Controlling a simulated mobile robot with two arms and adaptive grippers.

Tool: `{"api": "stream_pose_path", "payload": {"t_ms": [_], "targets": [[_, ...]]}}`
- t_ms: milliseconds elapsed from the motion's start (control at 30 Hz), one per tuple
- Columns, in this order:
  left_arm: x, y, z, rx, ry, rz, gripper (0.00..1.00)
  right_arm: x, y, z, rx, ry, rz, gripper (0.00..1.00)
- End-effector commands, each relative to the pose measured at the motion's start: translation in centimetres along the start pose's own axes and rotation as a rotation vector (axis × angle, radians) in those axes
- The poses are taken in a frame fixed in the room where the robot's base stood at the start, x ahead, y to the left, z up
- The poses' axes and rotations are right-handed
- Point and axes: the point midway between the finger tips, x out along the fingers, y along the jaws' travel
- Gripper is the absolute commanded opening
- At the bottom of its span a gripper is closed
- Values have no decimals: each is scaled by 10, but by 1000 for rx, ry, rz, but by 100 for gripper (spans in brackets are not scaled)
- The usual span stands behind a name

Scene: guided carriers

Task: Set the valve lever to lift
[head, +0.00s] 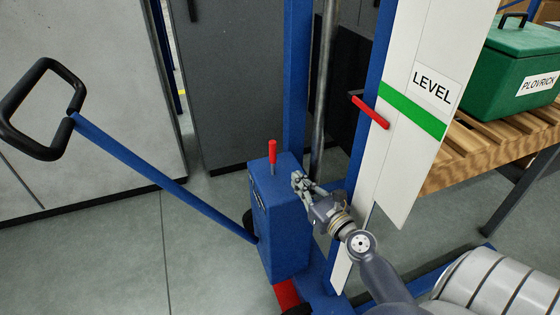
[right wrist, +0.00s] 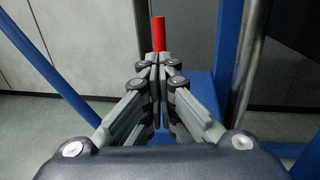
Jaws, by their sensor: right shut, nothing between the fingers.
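The valve lever (head: 272,152) is a short red handle on a thin stem, standing about upright on top of the blue pump box (head: 280,225). In the right wrist view the red lever (right wrist: 158,33) shows just beyond the fingertips. My right gripper (head: 298,180) is shut and empty, at the right edge of the box top, a little to the right of the lever and below its red part. In the right wrist view the closed fingers (right wrist: 159,68) point at the lever; whether they touch its stem is hidden. My left gripper is not in view.
A blue pump handle (head: 160,175) with a black loop grip slopes up left from the box. A white board (head: 410,160) with a green band, a LEVEL label (head: 432,87) and a red pointer (head: 370,112) stands at right. A green box (head: 515,70) sits on wooden slats.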

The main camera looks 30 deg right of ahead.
Motion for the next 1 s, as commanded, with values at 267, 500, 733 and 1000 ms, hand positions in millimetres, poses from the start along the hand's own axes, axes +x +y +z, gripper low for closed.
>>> {"api": "stream_pose_path", "payload": {"t_ms": [267, 500, 733, 1000], "targets": [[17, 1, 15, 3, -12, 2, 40, 49, 0, 1, 0, -1, 0, 0], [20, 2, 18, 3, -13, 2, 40, 84, 0, 1, -2, -1, 0, 0], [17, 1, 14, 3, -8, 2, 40, 99, 0, 0, -2, 1, 0, 0], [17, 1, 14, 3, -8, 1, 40, 101, 0, 0, -2, 1, 0, 0]]}}
